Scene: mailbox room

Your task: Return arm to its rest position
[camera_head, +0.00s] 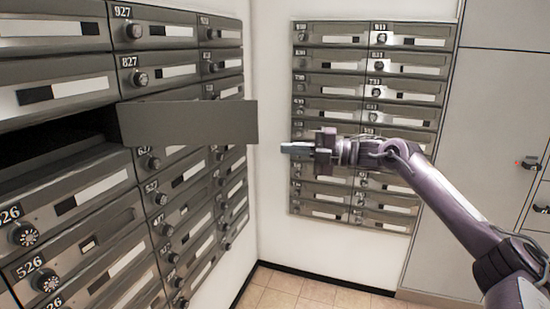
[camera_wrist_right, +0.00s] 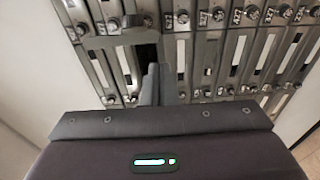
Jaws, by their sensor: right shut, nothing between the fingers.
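My right arm (camera_head: 455,205) reaches in from the right in the head view. Its gripper (camera_head: 284,148) points left and is shut with nothing in it. It is in front of the wall corner and the back bank of mailboxes, a little right of an open mailbox door (camera_head: 185,123). In the right wrist view the shut fingers (camera_wrist_right: 158,82) point towards a bank of mailboxes. My left gripper is not in view.
A large mailbox bank (camera_head: 75,85) fills the left side, with one dark open compartment (camera_head: 50,145). A second bank (camera_head: 335,88) hangs on the back wall. Grey cabinets (camera_head: 490,110) stand at the right. Tiled floor (camera_head: 300,287) shows below.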

